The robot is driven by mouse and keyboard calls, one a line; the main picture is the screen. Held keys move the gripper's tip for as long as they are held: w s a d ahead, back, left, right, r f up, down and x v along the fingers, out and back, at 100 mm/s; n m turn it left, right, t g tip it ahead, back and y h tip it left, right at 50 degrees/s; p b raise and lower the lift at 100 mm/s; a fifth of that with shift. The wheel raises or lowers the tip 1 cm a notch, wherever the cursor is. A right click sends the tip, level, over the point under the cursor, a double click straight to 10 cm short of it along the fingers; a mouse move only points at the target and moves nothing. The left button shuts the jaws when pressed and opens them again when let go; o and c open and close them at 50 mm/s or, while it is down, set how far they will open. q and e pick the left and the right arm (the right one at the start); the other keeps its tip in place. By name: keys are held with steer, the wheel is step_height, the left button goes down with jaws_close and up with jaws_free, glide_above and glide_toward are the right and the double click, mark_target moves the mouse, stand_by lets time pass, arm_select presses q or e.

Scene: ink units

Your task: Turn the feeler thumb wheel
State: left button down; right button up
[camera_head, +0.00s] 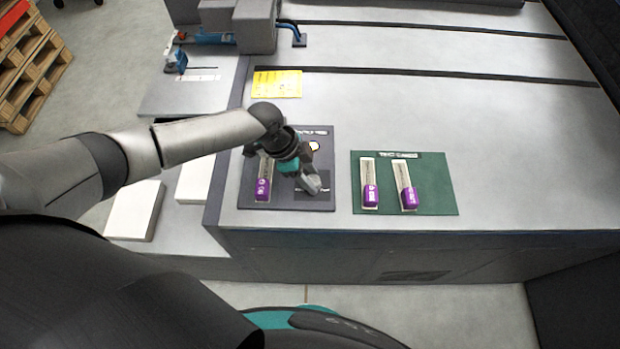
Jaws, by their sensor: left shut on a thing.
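My left arm reaches in from the left over a dark grey mat (238,198). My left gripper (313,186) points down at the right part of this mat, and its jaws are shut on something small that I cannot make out. A feeler thumb wheel cannot be told apart here; the wrist and fingers hide part of the mat. A purple-ended ink unit (262,188) lies on the mat left of the gripper. A small white round spot (314,146) shows just behind the gripper. My right gripper is not in view.
A green mat (437,185) to the right holds two purple-ended ink units (370,195) (408,198). A yellow label (277,84) lies behind the dark mat. A grey block with blue parts (256,27) stands at the back left. The grey top (520,130) is clear on the right.

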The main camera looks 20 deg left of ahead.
arm_select(q)
steer(key=shift+w+f+m+g+b, duration=0.15)
steer(key=shift+m+g+b, duration=0.15)
steer(key=shift+m+b, duration=0.35)
steer(key=shift+m, duration=0.55)
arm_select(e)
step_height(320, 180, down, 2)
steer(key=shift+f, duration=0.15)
arm_select(q)
steer(key=shift+c, duration=1.8)
jaws_free()
steer(key=shift+r, duration=0.2)
steer(key=p+v, duration=0.1)
steer(key=v, duration=1.4)
steer(key=shift+a+p, duration=0.2)
steer(key=shift+p, duration=0.2)
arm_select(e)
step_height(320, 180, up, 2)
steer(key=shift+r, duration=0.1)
arm_select(q)
steer(key=shift+w, duration=0.1)
